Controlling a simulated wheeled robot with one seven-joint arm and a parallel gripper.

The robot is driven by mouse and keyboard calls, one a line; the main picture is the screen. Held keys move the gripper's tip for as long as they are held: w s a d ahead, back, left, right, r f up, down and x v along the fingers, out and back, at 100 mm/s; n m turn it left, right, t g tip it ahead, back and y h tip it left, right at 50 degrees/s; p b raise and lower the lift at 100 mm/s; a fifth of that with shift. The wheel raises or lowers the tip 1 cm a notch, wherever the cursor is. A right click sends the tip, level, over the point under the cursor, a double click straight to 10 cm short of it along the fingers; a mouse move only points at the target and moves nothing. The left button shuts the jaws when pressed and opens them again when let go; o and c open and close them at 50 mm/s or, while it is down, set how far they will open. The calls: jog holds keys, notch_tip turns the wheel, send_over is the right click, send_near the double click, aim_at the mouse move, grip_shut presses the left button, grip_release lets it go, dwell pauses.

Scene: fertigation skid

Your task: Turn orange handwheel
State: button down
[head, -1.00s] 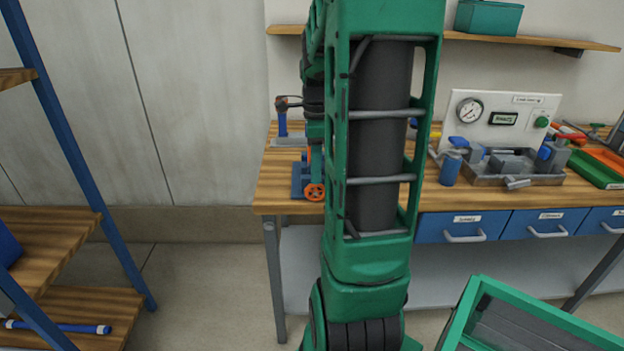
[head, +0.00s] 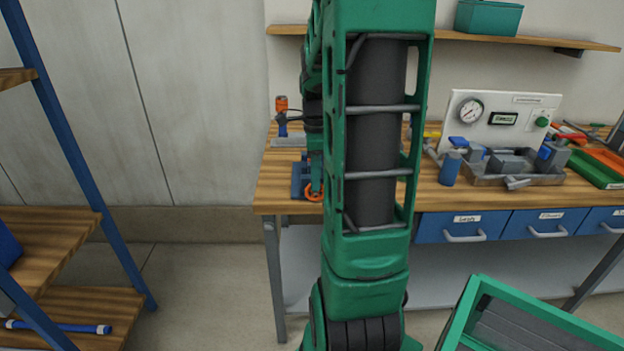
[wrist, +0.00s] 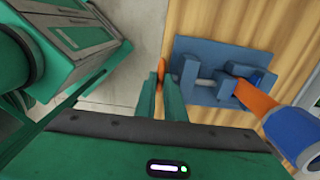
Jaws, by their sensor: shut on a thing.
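The orange handwheel (head: 314,192) shows near the left front edge of the workbench in the head view, partly covered by my green arm. In the wrist view it is a thin orange edge (wrist: 161,74) between my fingers. My gripper (wrist: 162,82) is shut on the handwheel's rim. The handwheel sits at the end of a shaft on a blue base (wrist: 212,68), which is fixed to the bench top; the base also shows in the head view (head: 300,180).
An orange and blue part (wrist: 290,130) lies close at the right in the wrist view. A gauge panel (head: 505,120), a grey tray (head: 515,180) and a blue cylinder (head: 450,168) stand on the bench (head: 275,190).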

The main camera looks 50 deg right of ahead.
jog(key=shift+w, duration=0.15)
jog(key=g+h, duration=0.1)
jog(key=w+a+g+h, duration=0.1)
jog(key=g, duration=0.1)
jog(key=shift+w+a+f+h, duration=0.1)
jog(key=shift+w+f+h, duration=0.1)
jog(key=shift+h, duration=0.2)
jog(key=g+h, duration=0.1)
jog(key=w+a+f+g+h, duration=0.1)
jog(key=g, duration=0.1)
jog(key=shift+h, duration=0.4)
jog(key=g+h, duration=0.1)
jog(key=f+g+h, duration=0.1)
jog(key=w+g+h, duration=0.1)
jog(key=g, duration=0.1)
jog(key=shift+a+f, duration=0.3)
jog(key=shift+a, duration=0.05)
jog(key=shift+w+f+g+h, duration=0.1)
jog(key=shift+f+g+h, duration=0.25)
jog(key=shift+g+h, duration=0.35)
jog(key=shift+f+g+h, duration=0.3)
jog(key=shift+g+h, duration=0.3)
jog(key=shift+g, duration=0.1)
jog(key=shift+f, duration=0.1)
jog(key=c, duration=1.9)
grip_release()
jog(key=shift+o, duration=0.3)
